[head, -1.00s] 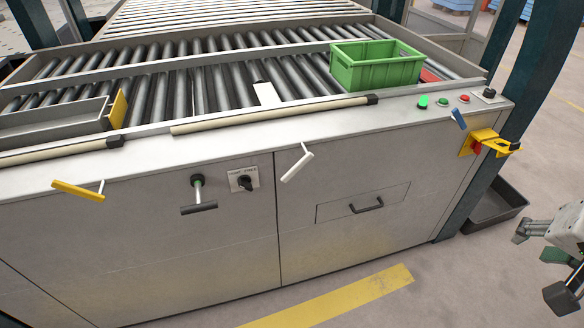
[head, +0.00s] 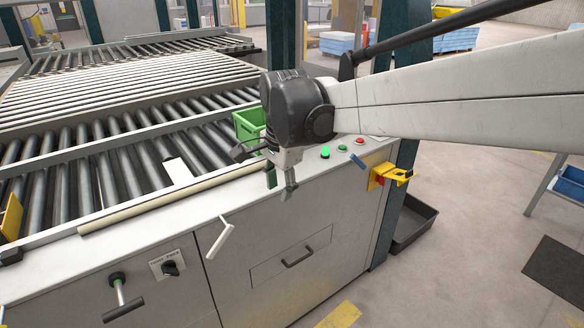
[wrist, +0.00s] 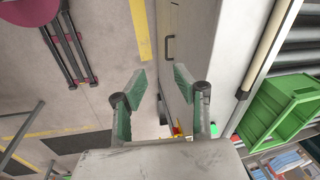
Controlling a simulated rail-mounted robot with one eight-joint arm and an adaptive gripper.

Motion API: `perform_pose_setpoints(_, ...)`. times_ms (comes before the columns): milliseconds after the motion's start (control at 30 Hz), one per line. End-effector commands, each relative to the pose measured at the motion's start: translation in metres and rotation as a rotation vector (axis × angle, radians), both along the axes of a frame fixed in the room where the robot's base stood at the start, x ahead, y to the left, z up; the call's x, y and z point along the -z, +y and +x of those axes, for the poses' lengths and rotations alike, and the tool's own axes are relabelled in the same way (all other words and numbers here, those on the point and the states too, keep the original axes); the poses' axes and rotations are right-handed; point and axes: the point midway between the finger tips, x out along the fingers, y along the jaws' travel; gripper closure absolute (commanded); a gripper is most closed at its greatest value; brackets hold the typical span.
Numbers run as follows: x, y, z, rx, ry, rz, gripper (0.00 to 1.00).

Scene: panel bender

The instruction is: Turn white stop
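A white lever handle (head: 218,238) sticks out from the upper front of the machine cabinet in the head view, slanting down to the left. A flat white plate (head: 178,171) lies at the near edge of the rollers. I cannot tell from the frames which of these two is the white stop. My gripper (head: 281,184) is above the cabinet's front edge, up and to the right of the white lever and apart from it. In the wrist view my gripper's two green-padded fingers (wrist: 160,85) are spread, with nothing between them. I cannot make out the lever there.
A green crate (head: 250,124) stands on the rollers behind my gripper, partly hidden; it also shows in the wrist view (wrist: 275,110). A black-gripped lever (head: 123,300) and a rotary switch (head: 170,268) sit left. A blue lever (head: 357,164) and yellow bracket (head: 385,177) sit right.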

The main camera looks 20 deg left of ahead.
Motion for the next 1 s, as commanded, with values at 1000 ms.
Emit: perform_pose_setpoints(1000, 0.115, 0.174, -0.056, 0.122, 0.158, -0.103, 0.71)
